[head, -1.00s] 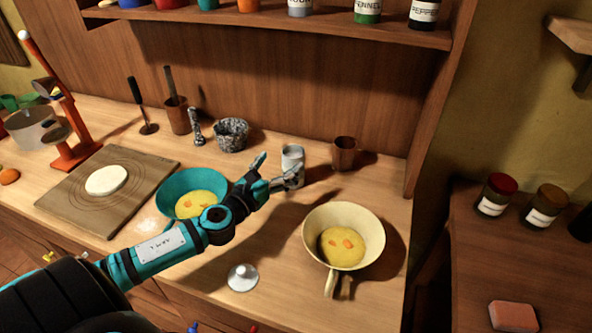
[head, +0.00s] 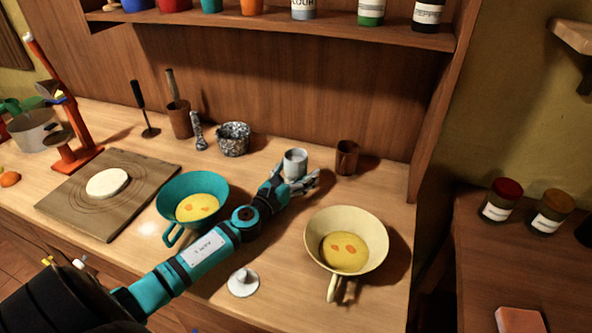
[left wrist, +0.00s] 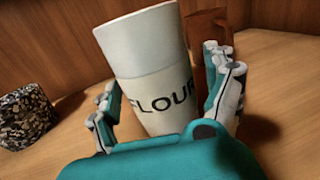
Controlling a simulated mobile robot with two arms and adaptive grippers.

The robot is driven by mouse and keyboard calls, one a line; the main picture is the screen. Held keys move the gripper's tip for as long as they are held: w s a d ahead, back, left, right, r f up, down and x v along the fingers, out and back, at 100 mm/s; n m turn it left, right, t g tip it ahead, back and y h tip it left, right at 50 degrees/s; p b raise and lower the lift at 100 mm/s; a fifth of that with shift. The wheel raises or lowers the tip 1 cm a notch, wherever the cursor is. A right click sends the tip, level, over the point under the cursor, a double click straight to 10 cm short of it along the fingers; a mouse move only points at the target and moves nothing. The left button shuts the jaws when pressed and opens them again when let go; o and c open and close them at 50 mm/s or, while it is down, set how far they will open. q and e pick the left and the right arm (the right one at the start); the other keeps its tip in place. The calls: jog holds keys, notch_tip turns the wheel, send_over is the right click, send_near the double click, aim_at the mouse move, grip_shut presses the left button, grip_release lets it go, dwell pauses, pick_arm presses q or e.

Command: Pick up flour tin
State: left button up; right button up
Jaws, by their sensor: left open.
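The flour tin (head: 295,160) is a pale cylinder standing on the wooden counter. In the left wrist view, the flour tin (left wrist: 145,50) shows the dark letters "FLOUR" and a lighter upper part. My left gripper (head: 293,181) is at the tin's near side, its fingers open. In the left wrist view, my left gripper (left wrist: 160,75) has one finger on each side of the tin. I cannot tell whether either finger touches it. The tin's lower part is hidden behind the gripper. My right gripper is not in view.
A brown cup (head: 346,157) stands just right of the tin. A speckled mortar (head: 233,140) is to the left. A teal pan (head: 178,200) and a cream pan (head: 372,222), both with yellow food, flank my forearm. The shelf (head: 270,25) above holds several jars.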

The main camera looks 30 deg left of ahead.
pick_arm(q)
jog(key=c, duration=1.6)
jog(key=shift+r, duration=0.1)
